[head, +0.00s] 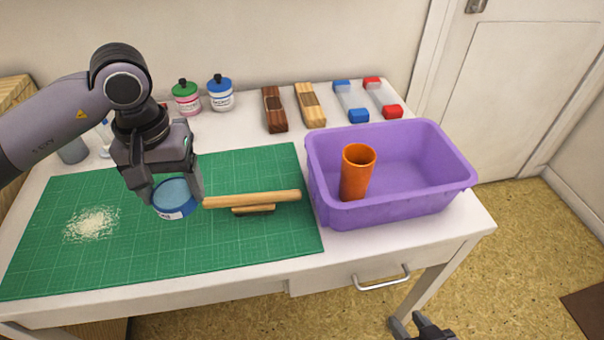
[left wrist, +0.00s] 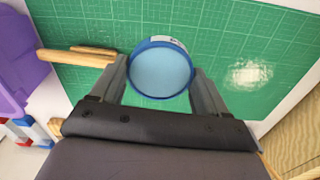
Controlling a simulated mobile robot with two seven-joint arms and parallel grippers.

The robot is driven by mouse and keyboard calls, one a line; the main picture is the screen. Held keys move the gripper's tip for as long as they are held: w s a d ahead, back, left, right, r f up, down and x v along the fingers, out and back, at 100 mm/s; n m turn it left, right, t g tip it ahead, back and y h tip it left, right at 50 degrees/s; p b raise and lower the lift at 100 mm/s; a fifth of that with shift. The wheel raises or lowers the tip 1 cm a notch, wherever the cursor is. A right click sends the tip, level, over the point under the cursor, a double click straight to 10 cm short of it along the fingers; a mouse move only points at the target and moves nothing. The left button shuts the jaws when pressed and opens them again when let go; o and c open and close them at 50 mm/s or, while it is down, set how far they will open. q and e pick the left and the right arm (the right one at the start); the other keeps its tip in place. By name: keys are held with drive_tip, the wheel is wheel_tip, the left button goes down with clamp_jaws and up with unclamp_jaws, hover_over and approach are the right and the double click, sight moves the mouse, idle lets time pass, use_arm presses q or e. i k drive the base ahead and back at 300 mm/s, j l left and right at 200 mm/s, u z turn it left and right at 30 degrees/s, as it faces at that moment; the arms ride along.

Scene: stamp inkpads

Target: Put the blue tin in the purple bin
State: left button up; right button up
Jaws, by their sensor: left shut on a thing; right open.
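The blue tin (head: 174,199) is a short round tin with a light blue top and darker blue rim, over the green mat. My left gripper (head: 176,192) is shut on it, one finger on each side. In the left wrist view the tin (left wrist: 163,70) sits between the fingertips (left wrist: 162,75). I cannot tell whether it touches the mat. The purple bin (head: 410,200) stands at the right of the table with an orange cup (head: 357,172) inside, at its left end. My right gripper (head: 422,328) is open and empty at the bottom edge, in front of the table.
A wooden rolling-pin-like rod (head: 252,199) lies on the green mat (head: 270,255) between tin and bin. White powder (head: 92,223) is on the mat's left. Ink bottles (head: 221,93), wooden blocks (head: 274,109) and blue and red-ended items (head: 351,101) line the back.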

sight(404, 187)
drive_tip(key=k, duration=0.4)
drive_tip(key=k+z, duration=0.15)
drive_tip(key=z, duration=0.25)
drive_tip(key=k+z, duration=0.1)
drive_tip(key=z, duration=1.25)
drive_tip(key=j, duration=0.5)
drive_tip(key=k+j, duration=0.1)
drive_tip(key=j, duration=0.35)
